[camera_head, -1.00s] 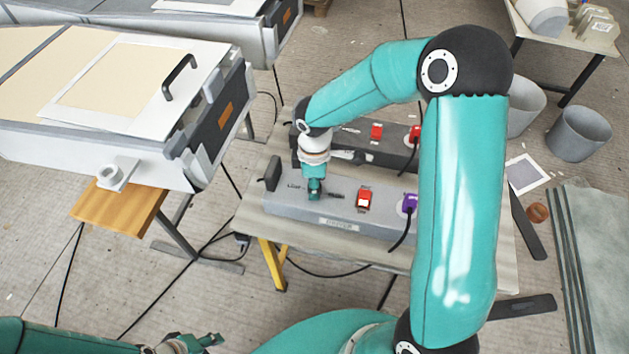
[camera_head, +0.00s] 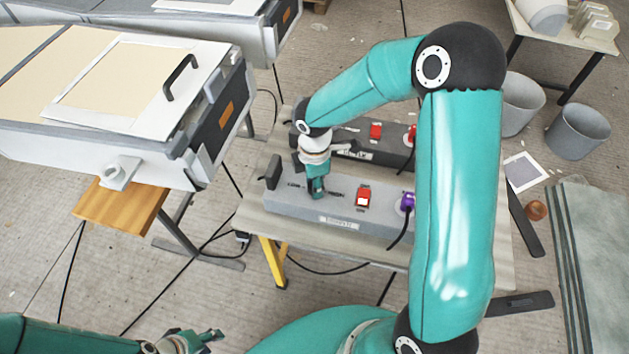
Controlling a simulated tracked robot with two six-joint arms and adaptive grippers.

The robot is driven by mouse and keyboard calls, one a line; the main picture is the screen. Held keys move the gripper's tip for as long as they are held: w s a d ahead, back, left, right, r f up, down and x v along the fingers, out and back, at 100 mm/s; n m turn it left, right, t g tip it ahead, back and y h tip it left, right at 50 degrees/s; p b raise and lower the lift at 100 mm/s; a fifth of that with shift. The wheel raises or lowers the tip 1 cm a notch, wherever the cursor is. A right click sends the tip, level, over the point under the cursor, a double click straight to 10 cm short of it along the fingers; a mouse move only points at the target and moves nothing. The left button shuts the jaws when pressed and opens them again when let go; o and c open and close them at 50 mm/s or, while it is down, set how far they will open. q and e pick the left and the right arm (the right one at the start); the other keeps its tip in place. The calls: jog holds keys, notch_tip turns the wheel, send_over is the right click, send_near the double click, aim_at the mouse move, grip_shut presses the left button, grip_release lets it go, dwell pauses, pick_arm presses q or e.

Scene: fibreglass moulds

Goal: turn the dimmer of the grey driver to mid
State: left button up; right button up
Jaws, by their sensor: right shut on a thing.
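The grey driver (camera_head: 340,223) is a long light grey box on a small table, with a red switch (camera_head: 363,196) and a purple plug (camera_head: 407,202) on its top. My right gripper (camera_head: 317,192) points down onto the left part of its top, between the printed marks, and is shut on the dimmer, which it hides. The dimmer's setting cannot be read. My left gripper (camera_head: 207,338) is at the bottom edge, away from the driver; its fingers look apart, with nothing between them.
A dark driver (camera_head: 383,152) with red parts stands just behind the grey one. The table (camera_head: 250,215) has a bare strip at its left. A large white mould box (camera_head: 150,160) stands to the left. Grey buckets (camera_head: 578,132) stand at the right. Black cables hang and lie below.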

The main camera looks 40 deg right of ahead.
jog(key=o, duration=1.2)
jog(key=shift+c, duration=0.2)
jog(key=shift+r, duration=0.1)
notch_tip(320, 180, up, 12)
